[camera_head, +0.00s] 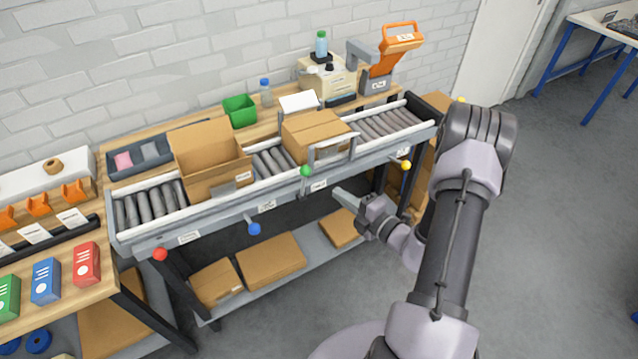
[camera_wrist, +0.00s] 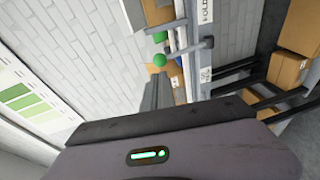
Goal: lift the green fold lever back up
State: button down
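The green fold lever's round green knob (camera_head: 306,171) is at the front rail of the roller conveyor, just left of a grey metal frame (camera_head: 331,148) and a closed carton (camera_head: 315,134). In the wrist view the green knob (camera_wrist: 159,60) shows above centre, beside the rail with a "FOLD" label (camera_wrist: 207,14). My gripper (camera_head: 338,191) is in front of the conveyor, below and to the right of the knob and apart from it. Its narrow grey fingers (camera_wrist: 150,93) point towards the knob in the wrist view. The gap between the fingers cannot be made out.
Red (camera_head: 160,254), blue (camera_head: 254,229) and yellow (camera_head: 406,165) knobs sit along the same front side. An open carton (camera_head: 212,180) stands on the rollers to the left. Flat cartons (camera_head: 270,262) lie on the lower shelf.

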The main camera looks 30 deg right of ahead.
jog(key=b, duration=0.2)
send_near(309, 168)
jog(key=w+a+f, duration=0.2)
jog(key=w, duration=0.3)
jog(key=shift+w+d, duration=0.1)
jog(key=shift+w, duration=0.3)
jog(key=shift+w+r+p, duration=0.3)
jog(key=shift+w+p, duration=0.25)
jog(key=shift+w, duration=0.05)
jog(key=shift+w+r, duration=0.25)
